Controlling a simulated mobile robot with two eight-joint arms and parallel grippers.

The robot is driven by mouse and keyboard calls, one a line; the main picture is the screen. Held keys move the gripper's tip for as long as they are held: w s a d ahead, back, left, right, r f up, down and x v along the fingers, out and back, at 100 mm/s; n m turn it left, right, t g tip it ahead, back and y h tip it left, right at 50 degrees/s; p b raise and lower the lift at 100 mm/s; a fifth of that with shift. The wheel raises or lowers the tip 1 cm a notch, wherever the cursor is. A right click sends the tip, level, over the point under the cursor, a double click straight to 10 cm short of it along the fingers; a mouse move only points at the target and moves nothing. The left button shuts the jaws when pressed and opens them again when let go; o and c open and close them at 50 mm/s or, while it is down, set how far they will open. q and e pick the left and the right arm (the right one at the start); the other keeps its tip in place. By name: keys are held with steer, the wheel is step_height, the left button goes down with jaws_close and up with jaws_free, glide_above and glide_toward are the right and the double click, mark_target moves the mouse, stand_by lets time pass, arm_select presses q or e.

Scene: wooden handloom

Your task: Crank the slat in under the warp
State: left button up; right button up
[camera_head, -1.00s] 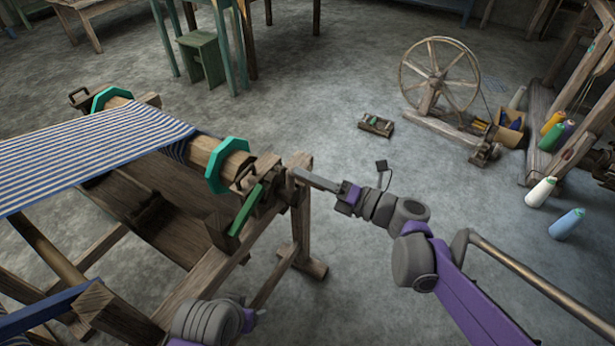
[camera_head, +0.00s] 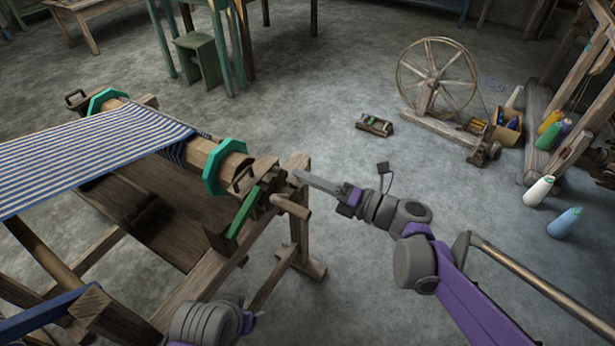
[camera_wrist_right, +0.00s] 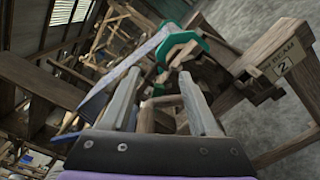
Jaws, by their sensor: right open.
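The wooden beam (camera_head: 200,152) has green octagonal flanges (camera_head: 226,166) and carries blue-and-white striped warp (camera_head: 85,155). A wooden crank handle (camera_head: 290,206) sticks out at the beam's near end, beside a green lever (camera_head: 243,212). My right gripper (camera_head: 298,174) is just above and beside the handle, apart from it. In the right wrist view its two fingers (camera_wrist_right: 162,88) stand apart, with wooden loom parts behind the gap. I cannot make out the slat. Part of my left arm shows at the bottom, but its gripper is out of view.
The loom's end post (camera_head: 298,232) stands close by the right gripper. A spinning wheel (camera_head: 437,75), a small tray (camera_head: 374,125) and thread cones (camera_head: 538,191) stand on the floor.

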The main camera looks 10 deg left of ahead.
steer(key=v, duration=1)
steer(key=shift+p, duration=0.4)
steer(key=shift+s, duration=0.1)
